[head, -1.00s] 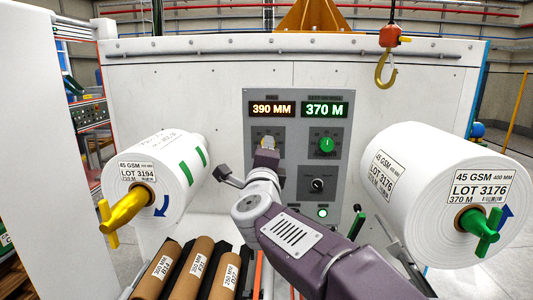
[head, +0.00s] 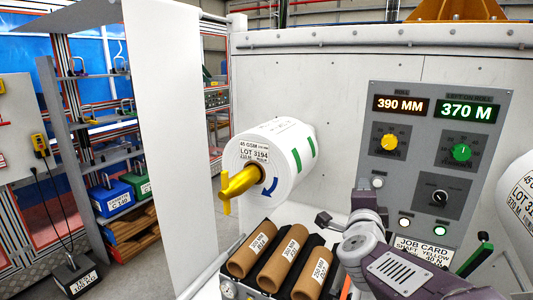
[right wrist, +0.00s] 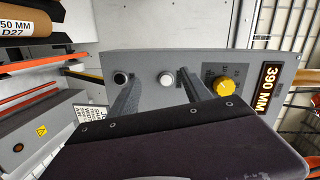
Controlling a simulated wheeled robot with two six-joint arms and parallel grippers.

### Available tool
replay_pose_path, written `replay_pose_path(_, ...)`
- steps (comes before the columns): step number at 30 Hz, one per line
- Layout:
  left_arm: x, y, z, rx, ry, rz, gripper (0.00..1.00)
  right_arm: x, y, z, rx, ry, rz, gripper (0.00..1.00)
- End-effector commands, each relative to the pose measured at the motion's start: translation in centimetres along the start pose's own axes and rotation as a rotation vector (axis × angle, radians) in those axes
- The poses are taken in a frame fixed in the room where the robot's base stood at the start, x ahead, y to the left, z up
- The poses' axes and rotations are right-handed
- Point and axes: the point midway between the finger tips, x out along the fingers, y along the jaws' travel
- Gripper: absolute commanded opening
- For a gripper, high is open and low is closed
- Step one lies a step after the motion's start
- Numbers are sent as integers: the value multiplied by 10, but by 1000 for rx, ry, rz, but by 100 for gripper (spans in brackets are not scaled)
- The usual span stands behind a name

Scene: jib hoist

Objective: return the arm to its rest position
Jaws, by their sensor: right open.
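My right arm comes in from the lower right in the head view. Its purple-grey gripper (head: 344,208) is open and empty, below and left of the yellow knob (head: 388,142) on the grey control panel (head: 440,95). In the right wrist view the two dark fingers of the gripper (right wrist: 160,92) stand apart with nothing between them. The panel with its yellow knob (right wrist: 231,88) lies beyond them. My left gripper is in neither view.
A white roll (head: 290,150) on a yellow-handled shaft is left of the arm. Another white roll (head: 518,190) is at the right edge. Shelves (head: 100,150) stand far left.

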Motion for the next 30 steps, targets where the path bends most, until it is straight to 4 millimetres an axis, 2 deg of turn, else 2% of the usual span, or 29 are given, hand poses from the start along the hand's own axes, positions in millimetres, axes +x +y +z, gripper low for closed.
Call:
replay_pose_path(1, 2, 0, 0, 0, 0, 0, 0, 5, 42, 27, -157, -104, 69, 56)
replay_pose_path(2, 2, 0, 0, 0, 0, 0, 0, 4, 66, 42, -252, -176, 108, 56)
replay_pose_path(3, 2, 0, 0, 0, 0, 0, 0, -1, 98, 61, -372, -272, 160, 56)
replay_pose_path(5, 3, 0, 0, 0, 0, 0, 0, -16, 148, 84, -544, -424, 240, 56)
replay_pose_path(6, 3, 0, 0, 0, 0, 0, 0, -30, 180, 95, -654, -526, 294, 56)
replay_pose_path(8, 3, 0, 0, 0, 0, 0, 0, -58, 229, 104, -814, -686, 375, 56)
replay_pose_path(9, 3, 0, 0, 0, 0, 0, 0, -78, 258, 106, -915, -791, 426, 56)
replay_pose_path(12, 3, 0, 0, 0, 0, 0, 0, -131, 313, 98, -1136, -1036, 533, 56)
replay_pose_path(15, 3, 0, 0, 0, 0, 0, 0, -172, 344, 79, -1307, -1227, 605, 56)
replay_pose_path(18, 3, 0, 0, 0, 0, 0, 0, -194, 356, 64, -1409, -1347, 646, 56)
replay_pose_path(21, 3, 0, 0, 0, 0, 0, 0, -202, 359, 60, -1437, -1394, 656, 56)
replay_pose_path(30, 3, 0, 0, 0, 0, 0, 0, -201, 358, 61, -1437, -1390, 651, 56)
